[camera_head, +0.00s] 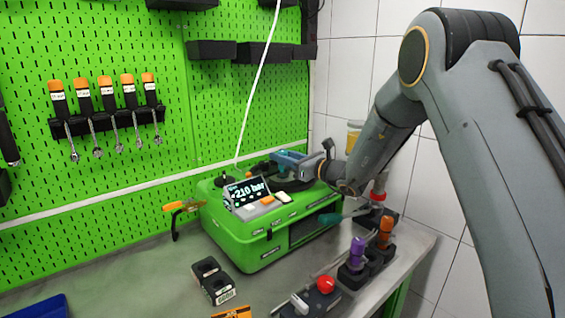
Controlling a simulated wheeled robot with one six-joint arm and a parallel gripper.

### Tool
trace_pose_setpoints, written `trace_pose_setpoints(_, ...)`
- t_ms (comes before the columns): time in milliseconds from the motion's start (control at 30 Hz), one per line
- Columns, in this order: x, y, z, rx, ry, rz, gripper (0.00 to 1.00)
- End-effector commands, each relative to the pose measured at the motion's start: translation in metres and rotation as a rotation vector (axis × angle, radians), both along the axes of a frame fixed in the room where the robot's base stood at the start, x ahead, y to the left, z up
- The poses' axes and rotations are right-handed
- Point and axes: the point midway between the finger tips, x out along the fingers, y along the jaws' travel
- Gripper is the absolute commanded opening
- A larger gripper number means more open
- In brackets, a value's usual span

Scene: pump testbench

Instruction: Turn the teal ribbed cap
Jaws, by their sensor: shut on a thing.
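The green pump test case (245,248) stands on the bench, with a lit display (247,190) reading 210 bar. My gripper (272,169) reaches in from the right and is low over the back right of the case's top. It is shut on what appears to be the teal ribbed cap (283,171), of which only a small teal patch shows by the fingers. The jaws hide most of it, so its ribs and turn angle cannot be made out. A separate teal rounded piece (329,219) sticks out at the case's right side.
A purple-handled tool (357,251) and an orange-handled tool (385,231) stand in black holders at right. A red knob (325,284) is at the front. A black block (212,281) lies left of it. Orange-handled tools hang on the green pegboard (100,190).

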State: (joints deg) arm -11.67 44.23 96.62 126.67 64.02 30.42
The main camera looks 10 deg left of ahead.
Motion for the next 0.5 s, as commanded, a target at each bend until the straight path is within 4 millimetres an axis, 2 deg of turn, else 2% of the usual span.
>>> trace_pose_setpoints(500,0.0019,-0.001,-0.0024,0.0,-0.002,0.306,0.03)
